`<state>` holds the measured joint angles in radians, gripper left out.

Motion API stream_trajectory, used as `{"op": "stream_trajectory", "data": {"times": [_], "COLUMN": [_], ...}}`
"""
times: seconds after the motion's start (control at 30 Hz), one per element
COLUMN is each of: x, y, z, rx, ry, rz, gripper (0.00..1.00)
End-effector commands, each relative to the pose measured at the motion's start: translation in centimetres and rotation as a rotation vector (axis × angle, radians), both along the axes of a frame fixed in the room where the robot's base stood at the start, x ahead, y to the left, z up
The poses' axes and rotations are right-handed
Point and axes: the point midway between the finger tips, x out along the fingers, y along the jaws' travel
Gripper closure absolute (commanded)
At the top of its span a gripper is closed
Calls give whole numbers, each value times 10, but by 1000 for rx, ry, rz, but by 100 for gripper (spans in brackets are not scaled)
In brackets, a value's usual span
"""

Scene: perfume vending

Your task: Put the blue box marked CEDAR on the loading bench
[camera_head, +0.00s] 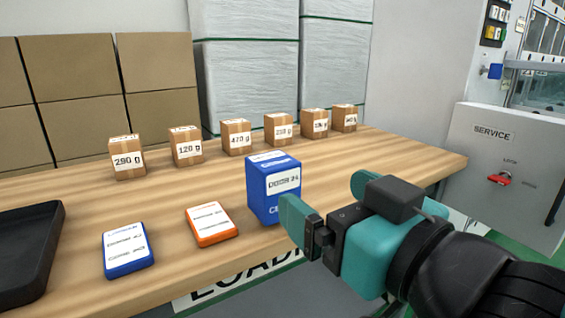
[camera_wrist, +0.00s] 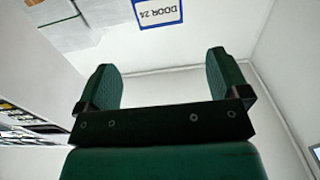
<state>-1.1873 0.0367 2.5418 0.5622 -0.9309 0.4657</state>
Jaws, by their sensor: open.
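The blue box (camera_head: 262,208) appears to stand upright near the front edge of the wooden loading bench (camera_head: 330,175). In the wrist view the box's label (camera_wrist: 160,13) shows upside down at the top, beyond the spread fingers of my gripper (camera_wrist: 163,62).
A flat blue case (camera_head: 127,250) and a flat orange case (camera_head: 211,224) lie left of the box. A black tray (camera_head: 50,225) is at far left. Several brown cartons with gram labels, such as 470 g (camera_head: 237,138), line the back. A grey SERVICE cabinet (camera_head: 500,160) stands right.

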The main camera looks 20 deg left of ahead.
Motion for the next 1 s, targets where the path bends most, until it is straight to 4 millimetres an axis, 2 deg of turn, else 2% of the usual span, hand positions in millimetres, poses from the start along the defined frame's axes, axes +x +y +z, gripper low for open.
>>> {"op": "stream_trajectory", "data": {"times": [0.03,0.4,0.6,0.87,1.0], "x": [3,17,41,51,61], "y": [4,23,48,60,72], "z": [5,5,5,2,5], "rx": [-7,-9,-2,0,-2], "ry": [4,1,2,1,3], "rz": [-3,6,-1,0,-1], "gripper": [6,6,6,6,6]}}
